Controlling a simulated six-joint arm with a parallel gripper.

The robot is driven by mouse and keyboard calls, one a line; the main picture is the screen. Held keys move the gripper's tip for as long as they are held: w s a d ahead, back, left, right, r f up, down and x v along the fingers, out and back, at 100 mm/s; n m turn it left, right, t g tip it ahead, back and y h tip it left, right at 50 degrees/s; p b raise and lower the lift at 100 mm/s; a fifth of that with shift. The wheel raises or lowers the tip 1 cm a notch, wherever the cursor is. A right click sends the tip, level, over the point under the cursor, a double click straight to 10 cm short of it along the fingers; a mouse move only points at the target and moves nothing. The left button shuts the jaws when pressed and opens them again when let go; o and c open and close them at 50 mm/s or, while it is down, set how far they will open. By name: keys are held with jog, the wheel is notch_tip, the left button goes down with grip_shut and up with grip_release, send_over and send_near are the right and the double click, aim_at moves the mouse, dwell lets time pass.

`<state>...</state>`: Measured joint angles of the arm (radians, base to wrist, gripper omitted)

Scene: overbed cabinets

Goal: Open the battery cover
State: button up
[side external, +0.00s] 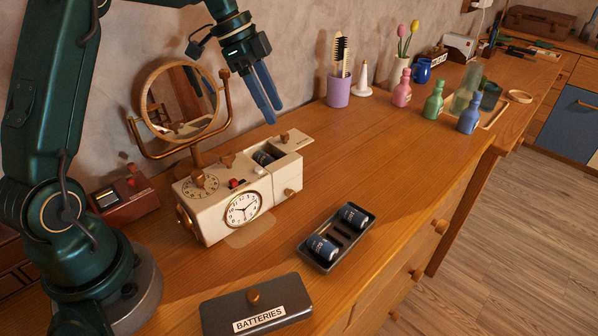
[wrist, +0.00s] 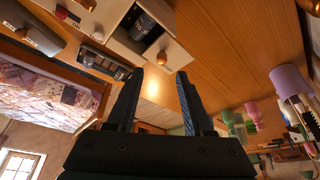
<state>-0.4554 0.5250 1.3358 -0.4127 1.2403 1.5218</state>
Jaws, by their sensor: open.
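A cream clock radio (side external: 225,206) with a round clock face stands on the wooden dresser. At the right end of its top is an open compartment (side external: 263,155) with a dark battery-like cylinder inside; it also shows in the wrist view (wrist: 142,24). A cream cover with a wooden knob (side external: 286,137) sits beside this opening, shifted to its right; the knob also shows in the wrist view (wrist: 161,57). My gripper (side external: 275,112) is open and empty, above and behind the cover. In the wrist view its fingers (wrist: 160,74) point toward the knob, apart from it.
A dark tray (side external: 318,256) holding two blue batteries lies in front of the clock. A dark lid labelled BATTERIES (side external: 228,310) lies near the front edge. A round mirror (side external: 180,100) stands behind the clock. A purple cup with brushes (side external: 338,91) and coloured bottles stand farther right.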

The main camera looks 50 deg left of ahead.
aim_at(285, 134)
jog(key=shift+x, duration=2.45)
jog(key=shift+a, duration=0.2)
grip_shut()
